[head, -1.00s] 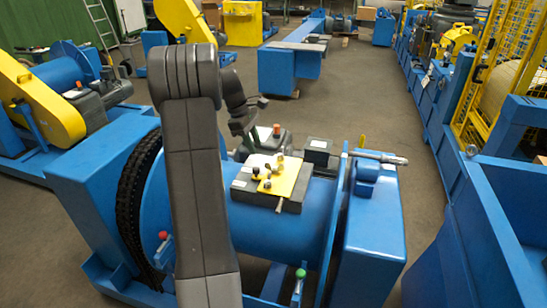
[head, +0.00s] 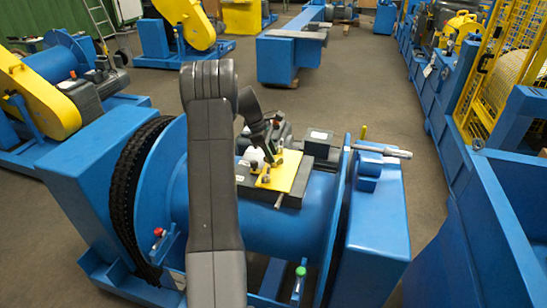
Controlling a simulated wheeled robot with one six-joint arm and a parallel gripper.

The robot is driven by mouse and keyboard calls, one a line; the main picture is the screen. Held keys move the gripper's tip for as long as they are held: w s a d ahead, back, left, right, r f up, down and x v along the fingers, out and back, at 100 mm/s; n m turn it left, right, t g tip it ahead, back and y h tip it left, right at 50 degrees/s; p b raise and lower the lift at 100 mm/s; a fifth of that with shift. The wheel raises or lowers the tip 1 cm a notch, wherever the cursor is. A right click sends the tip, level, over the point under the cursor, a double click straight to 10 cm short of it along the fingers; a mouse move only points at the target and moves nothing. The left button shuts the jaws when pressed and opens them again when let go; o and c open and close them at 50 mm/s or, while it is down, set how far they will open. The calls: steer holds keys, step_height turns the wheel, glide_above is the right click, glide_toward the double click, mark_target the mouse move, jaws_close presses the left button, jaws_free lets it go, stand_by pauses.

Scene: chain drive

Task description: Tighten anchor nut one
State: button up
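A dark block with a yellow plate (head: 283,171) sits on top of the blue drum (head: 312,212). Small dark and brass-coloured fittings (head: 265,179) stand on the plate; I cannot tell which is anchor nut one. My gripper (head: 268,158) is at the plate's far left part, among the fittings, partly hidden by my own arm. Its fingers are too small and dark to tell whether they are open or touch a fitting. A pale rounded thing (head: 255,156) shows beside it, unclear. A silver wrench-like tool (head: 382,151) lies on the blue housing at the right.
A black chain (head: 130,190) runs around the drum's left end. A red-knobbed lever (head: 158,233) and a green-topped lever (head: 300,273) stand at the front. A yellow cage (head: 500,75) is at the right. The floor (head: 375,85) behind is clear.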

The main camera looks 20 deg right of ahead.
steer(key=shift+x, duration=1.3)
steer(key=c, duration=0.6)
steer(key=shift+m+p, duration=0.4)
steer(key=shift+m, duration=0.2)
steer(key=shift+c, duration=0.2)
steer(key=o, duration=0.6)
steer(key=shift+o, duration=0.2)
